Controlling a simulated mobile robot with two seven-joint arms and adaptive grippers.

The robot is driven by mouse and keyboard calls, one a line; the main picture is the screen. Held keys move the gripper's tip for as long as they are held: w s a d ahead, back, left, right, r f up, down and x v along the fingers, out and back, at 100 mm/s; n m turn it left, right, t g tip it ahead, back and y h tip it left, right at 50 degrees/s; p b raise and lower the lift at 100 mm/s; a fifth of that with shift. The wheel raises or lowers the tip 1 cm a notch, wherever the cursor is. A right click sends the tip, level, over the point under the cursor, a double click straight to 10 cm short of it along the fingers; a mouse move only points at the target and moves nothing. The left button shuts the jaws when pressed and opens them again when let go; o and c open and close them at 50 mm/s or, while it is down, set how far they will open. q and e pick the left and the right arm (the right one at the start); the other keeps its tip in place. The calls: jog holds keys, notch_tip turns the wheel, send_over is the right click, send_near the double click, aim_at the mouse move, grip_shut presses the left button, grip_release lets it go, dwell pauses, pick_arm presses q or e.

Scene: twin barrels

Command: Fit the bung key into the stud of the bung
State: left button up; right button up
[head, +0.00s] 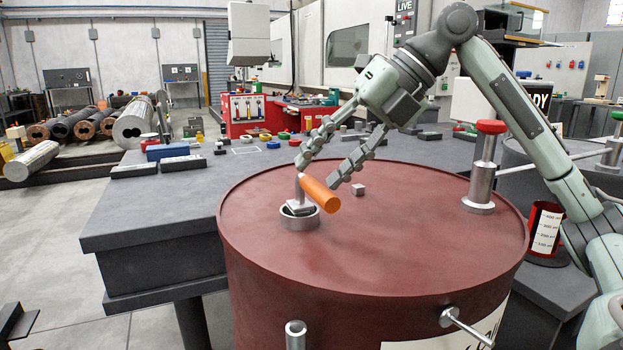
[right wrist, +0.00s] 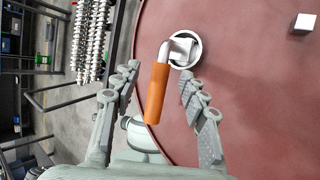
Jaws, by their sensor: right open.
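The bung key has an orange handle (head: 319,194) and a bent metal shank; it also shows in the right wrist view (right wrist: 157,92). Its grey block-like head (head: 299,207) is down at a metal ring (head: 300,222) on top of the red barrel (head: 420,230). The head looks a little tilted. The stud is hidden, so I cannot tell whether the key is seated on it. My right gripper (head: 317,175) is open, with its fingers on either side of the handle; the right wrist view shows gaps on both sides. My left gripper is not in view.
A small grey cube (head: 358,190) lies on the barrel top right of the ring. A red-capped metal post (head: 486,165) stands at the barrel's right. A red cup (head: 545,232) is beyond the rim. The grey table (head: 160,205) holds several small parts.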

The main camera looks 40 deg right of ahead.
jog(key=v, duration=0.8)
dwell(0.4)
